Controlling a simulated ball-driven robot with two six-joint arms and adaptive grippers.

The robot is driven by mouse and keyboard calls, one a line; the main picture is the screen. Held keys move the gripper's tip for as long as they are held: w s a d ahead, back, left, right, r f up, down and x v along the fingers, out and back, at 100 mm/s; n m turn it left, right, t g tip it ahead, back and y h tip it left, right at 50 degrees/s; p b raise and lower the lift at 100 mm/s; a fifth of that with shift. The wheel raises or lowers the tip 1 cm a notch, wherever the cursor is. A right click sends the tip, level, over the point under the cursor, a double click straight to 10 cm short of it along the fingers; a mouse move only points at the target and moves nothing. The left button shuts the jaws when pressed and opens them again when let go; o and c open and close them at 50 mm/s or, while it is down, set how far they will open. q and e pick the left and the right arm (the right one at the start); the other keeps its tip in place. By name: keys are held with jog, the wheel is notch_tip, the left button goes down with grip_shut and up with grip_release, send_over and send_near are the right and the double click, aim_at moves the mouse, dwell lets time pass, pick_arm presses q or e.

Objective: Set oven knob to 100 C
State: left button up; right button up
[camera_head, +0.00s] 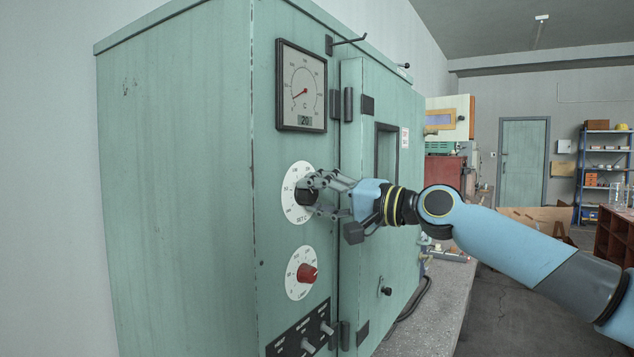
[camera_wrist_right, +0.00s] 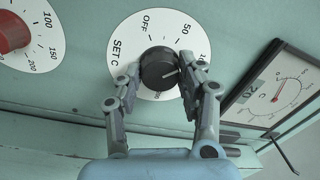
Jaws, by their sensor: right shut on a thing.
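The black oven knob (camera_head: 305,194) sits on a white dial (camera_head: 290,209) marked SET C on the green oven (camera_head: 195,180). My right gripper (camera_head: 311,193) reaches in from the right and is shut on the knob. In the right wrist view, the fingers of the gripper (camera_wrist_right: 160,84) are on both sides of the knob (camera_wrist_right: 157,67). A pale pointer line on the knob slants towards the right finger, roughly the 100 side; its exact reading is unclear. My left gripper is out of view.
A gauge (camera_head: 302,88) above the dial shows 20 on its display. A red knob (camera_head: 307,273) on a second dial sits below, with small switches (camera_head: 307,345) under it. The oven door (camera_head: 385,190) with its handle is close beside my right wrist.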

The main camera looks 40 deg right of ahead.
jog(key=shift+m+p, duration=1.2)
jog(key=shift+m, duration=0.7)
jog(key=o, duration=1.2)
jog(key=shift+c, duration=0.2)
